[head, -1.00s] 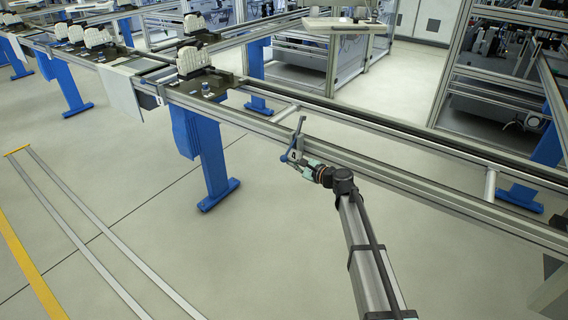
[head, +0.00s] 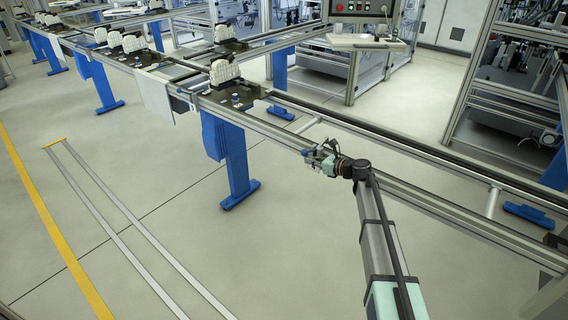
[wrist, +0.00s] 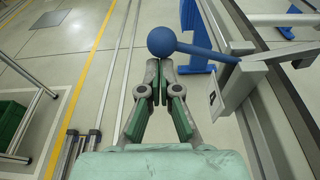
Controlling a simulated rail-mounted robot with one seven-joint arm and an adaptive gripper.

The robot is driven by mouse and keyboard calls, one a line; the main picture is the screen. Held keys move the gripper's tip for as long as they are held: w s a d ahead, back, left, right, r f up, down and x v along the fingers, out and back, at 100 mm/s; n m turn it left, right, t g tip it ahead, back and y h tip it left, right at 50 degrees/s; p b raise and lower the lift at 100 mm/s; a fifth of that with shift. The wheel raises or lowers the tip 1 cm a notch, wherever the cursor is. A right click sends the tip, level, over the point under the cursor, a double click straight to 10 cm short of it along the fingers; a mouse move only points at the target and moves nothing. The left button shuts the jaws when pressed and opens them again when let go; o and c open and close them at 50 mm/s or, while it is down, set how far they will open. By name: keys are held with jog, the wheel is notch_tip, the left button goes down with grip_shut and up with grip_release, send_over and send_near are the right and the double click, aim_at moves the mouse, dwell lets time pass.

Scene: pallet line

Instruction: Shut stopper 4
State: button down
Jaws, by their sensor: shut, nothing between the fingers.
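The stopper lever with a round blue knob (wrist: 160,42) shows in the wrist view. My gripper (wrist: 157,68) is shut and empty. Its fingertips are right at the near side of the knob and look close to touching it; contact is not certain. In the head view my gripper (head: 310,154) is beside the near conveyor rail, and the lever is mostly hidden there.
The conveyor rail (head: 400,194) runs diagonally past my gripper. A pallet (head: 236,96) with a pale block (head: 225,74) stands further up the line. A blue support leg (head: 236,160) is to the left.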

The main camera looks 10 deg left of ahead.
aim_at(308, 152)
jog(key=shift+w+d+r, duration=0.15)
jog(key=shift+w+r, duration=0.05)
jog(key=shift+r, duration=0.5)
jog(key=shift+w+d+r, duration=0.15)
jog(key=shift+w+r, duration=0.05)
jog(key=shift+r, duration=0.45)
jog(key=shift+w+r, duration=0.1)
jog(key=shift+r, duration=0.05)
jog(key=shift+d, duration=0.1)
